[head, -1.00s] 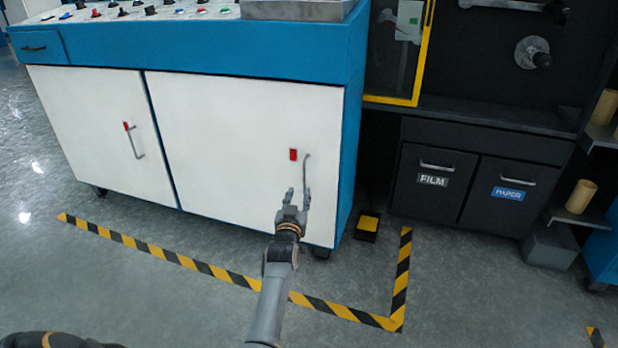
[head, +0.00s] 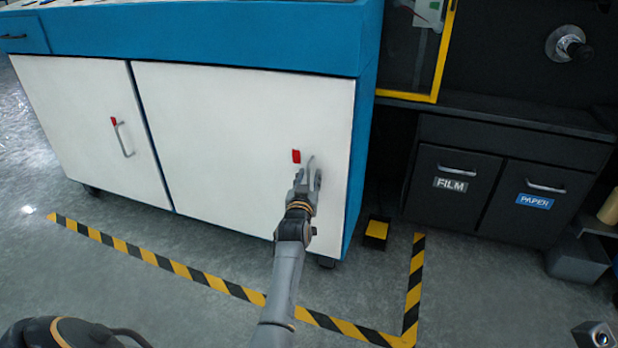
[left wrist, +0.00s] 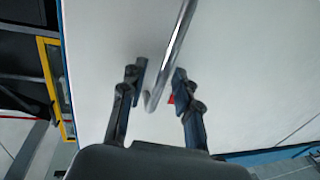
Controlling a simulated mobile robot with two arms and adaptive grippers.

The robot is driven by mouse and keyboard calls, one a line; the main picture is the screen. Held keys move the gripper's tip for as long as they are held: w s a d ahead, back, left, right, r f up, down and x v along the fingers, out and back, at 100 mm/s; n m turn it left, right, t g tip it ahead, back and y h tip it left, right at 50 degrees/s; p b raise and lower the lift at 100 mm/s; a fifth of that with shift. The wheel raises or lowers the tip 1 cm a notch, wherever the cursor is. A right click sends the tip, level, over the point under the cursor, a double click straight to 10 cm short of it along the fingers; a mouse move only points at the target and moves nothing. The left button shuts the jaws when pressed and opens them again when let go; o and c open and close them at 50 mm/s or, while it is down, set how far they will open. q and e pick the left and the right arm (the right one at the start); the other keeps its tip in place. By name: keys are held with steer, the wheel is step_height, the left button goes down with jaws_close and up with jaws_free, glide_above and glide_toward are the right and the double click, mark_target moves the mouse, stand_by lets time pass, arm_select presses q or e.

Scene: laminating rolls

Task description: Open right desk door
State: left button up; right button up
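The right desk door (head: 230,140) is a wide white panel under the blue desk top and is closed. Its grey bar handle (head: 310,163) is near the door's right side, with a red piece (head: 296,156) beside its top; the gripper hides the handle's lower part. My left gripper (head: 306,178) is at the handle. In the left wrist view, its two fingers (left wrist: 158,88) are open, with the handle (left wrist: 175,50) running between them and clear space on both sides. My right gripper is not seen.
The left white door (head: 80,125) with its own handle is closed. Black-and-yellow floor tape (head: 190,277) runs in front of the desk. A yellow-topped block (head: 377,229) lies right of the desk, near dark FILM and PAPER cabinets (head: 455,200).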

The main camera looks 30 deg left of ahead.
arm_select(q)
jaws_close()
steer(key=shift+s, duration=0.1)
